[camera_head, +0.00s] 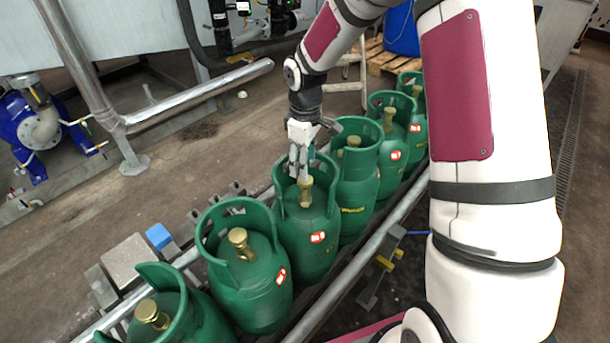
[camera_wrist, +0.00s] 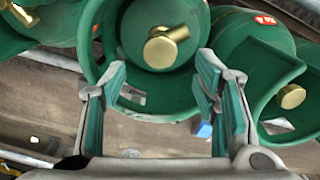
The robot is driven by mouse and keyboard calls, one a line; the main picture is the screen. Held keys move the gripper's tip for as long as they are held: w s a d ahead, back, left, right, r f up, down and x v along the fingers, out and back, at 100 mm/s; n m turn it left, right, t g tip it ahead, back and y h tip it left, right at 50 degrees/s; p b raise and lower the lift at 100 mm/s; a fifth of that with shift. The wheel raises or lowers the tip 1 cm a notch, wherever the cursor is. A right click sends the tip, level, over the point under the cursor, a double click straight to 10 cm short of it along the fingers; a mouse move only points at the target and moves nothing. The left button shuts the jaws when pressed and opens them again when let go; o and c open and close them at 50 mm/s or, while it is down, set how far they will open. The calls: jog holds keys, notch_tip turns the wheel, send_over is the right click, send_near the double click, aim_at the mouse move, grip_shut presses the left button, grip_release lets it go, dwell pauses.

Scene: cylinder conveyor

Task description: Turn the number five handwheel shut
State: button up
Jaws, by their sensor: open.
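Several green gas cylinders stand in a row, each with a brass valve handwheel inside an open collar. My gripper (camera_head: 301,166) points down over the third cylinder from the near end (camera_head: 308,240). Its fingertips are at the collar, close above that cylinder's brass handwheel (camera_head: 305,192). In the wrist view my gripper (camera_wrist: 163,62) is open, with the brass handwheel (camera_wrist: 162,50) seen between and beyond the fingertips. Whether a finger touches it I cannot tell. I read no number on any cylinder, so I cannot tell which is number five.
The second cylinder (camera_head: 250,280) and the fourth cylinder (camera_head: 357,185) stand close on either side. The cylinders sit between metal conveyor rails (camera_head: 345,285). A blue block (camera_head: 159,236) lies beside the row. A metal pipe (camera_head: 200,95) and a blue pump (camera_head: 30,125) are to the left.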

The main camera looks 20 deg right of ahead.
jog(key=shift+f, duration=2.75)
jog(key=shift+c, duration=0.5)
jog(key=c, duration=1.1)
